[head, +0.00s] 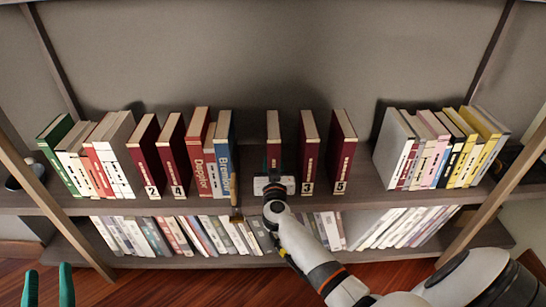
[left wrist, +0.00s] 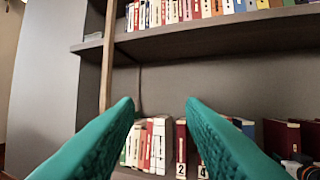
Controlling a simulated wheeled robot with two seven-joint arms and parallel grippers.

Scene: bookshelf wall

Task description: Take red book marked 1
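A dark red book (head: 273,124) stands upright alone in the middle of the upper shelf. My right gripper (head: 273,168) is right in front of it and covers its lower spine, so its number is hidden. I cannot tell whether the fingers touch or grip it. The other dark red books show 2 (head: 146,150), 4 (head: 172,150), 3 (head: 309,150) and 5 (head: 342,150); none visibly shows 1. My left gripper (head: 50,275) is low at the left, open and empty, away from the shelf. Its spread green fingers also show in the left wrist view (left wrist: 157,105).
Upright books crowd the upper shelf (head: 355,193) at left and right, with a blue book (head: 224,150) left of the middle book. Gaps flank the middle book. A lower shelf (head: 190,262) holds more books. Slanted wooden posts (head: 50,205) stand at both sides.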

